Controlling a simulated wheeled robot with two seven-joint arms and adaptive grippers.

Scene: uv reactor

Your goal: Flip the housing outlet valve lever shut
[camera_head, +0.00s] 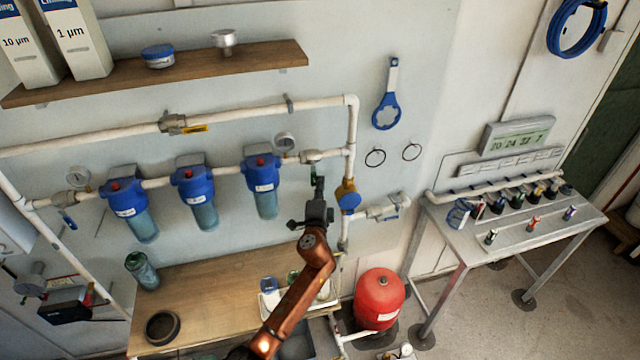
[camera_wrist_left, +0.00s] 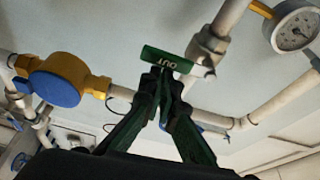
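The housing outlet valve (camera_head: 312,156) sits on the white pipe right of the three blue filter housings. In the left wrist view its body (camera_wrist_left: 208,45) shows beside a green lever marked OUT (camera_wrist_left: 168,60), upside down. My left gripper (camera_head: 317,182) is just below the valve in the head view. In the left wrist view its two dark fingers (camera_wrist_left: 166,80) converge, tips together at the lower edge of the green lever. Whether they touch the lever I cannot tell. The lever is mostly hidden in the head view. My right gripper is not in view.
A yellow and blue fitting (camera_head: 348,196) is close to the right of my left gripper. The nearest filter housing (camera_head: 262,185) and a gauge (camera_head: 284,141) are on the left. A wooden bench (camera_head: 210,300) and a red tank (camera_head: 378,299) stand below.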

